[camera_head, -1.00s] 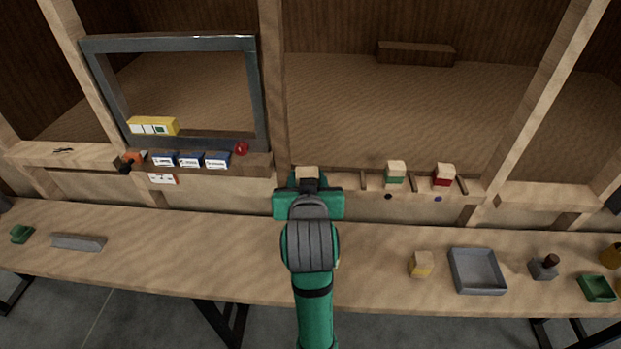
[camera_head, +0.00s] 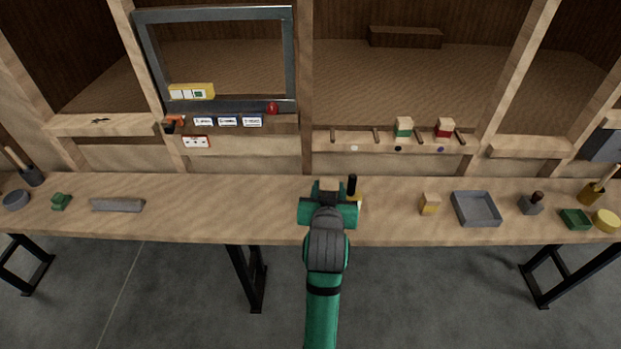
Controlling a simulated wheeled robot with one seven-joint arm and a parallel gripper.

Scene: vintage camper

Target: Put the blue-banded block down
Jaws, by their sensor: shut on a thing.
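My gripper (camera_head: 328,205) is shut on a block with a pale wooden top (camera_head: 327,185). Its sides and any blue band are hidden by the gripper. In the head view the gripper appears over the long wooden bench (camera_head: 200,215); I cannot tell whether the block touches the bench top. Pale blocks with a green band (camera_head: 403,129) and a red band (camera_head: 445,129) stand on the wall ledge (camera_head: 470,142) behind, between short pegs. The ledge's left bay, above a white dot (camera_head: 354,148), is empty.
A black-handled item with some yellow (camera_head: 352,186) stands just right of my gripper, partly hidden. Further right are a yellow-banded block (camera_head: 429,204), a grey tray (camera_head: 476,222) and a green tray (camera_head: 576,220). A grey bar (camera_head: 117,205) lies left. Bench between bar and gripper is clear.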

